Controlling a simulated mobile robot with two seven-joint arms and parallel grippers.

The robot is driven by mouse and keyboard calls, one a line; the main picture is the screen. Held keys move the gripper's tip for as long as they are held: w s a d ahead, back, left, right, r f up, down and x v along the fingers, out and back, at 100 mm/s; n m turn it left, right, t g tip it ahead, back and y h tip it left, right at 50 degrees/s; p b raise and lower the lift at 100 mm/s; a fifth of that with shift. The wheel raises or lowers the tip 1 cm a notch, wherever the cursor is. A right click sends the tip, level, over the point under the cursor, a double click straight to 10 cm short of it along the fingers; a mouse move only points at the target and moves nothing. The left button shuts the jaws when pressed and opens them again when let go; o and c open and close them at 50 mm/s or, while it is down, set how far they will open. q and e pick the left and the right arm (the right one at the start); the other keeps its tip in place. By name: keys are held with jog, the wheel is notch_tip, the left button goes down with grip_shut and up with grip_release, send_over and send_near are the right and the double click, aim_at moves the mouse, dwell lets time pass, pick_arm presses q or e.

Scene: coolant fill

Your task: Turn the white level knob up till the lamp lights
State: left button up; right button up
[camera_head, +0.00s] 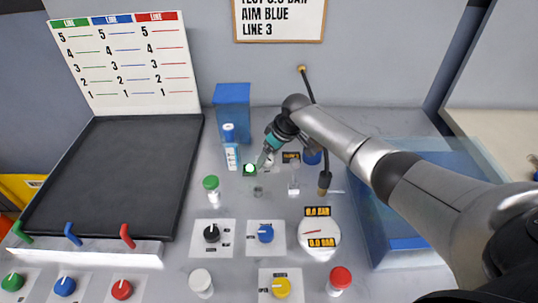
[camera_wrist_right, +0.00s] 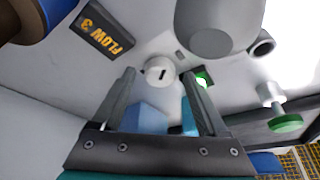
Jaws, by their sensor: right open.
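The white level knob (camera_wrist_right: 159,71), round with a dark mark on its face, shows in the right wrist view. In the head view it is mostly hidden behind my right gripper (camera_head: 263,160). In the wrist view the right gripper (camera_wrist_right: 158,77) is open, with one finger on either side of the knob and a visible gap to each. Contact cannot be told. The lamp (camera_head: 250,169) beside the knob glows bright white-green, and it also shows lit in the wrist view (camera_wrist_right: 202,80). My left gripper is out of view.
A FLOW 3 label (camera_head: 291,157) lies right of the knob. A blue-white bottle-like column (camera_head: 231,155) and a green-capped post (camera_head: 211,185) stand to the left. A dial reading 0.0 BAR (camera_head: 320,233) and a blue bin (camera_head: 388,250) are nearer the front right.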

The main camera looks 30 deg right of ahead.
jog(key=p+v, duration=0.3)
jog(key=v, duration=1.2)
jog(key=shift+s+r, duration=0.1)
jog(key=shift+s, duration=0.05)
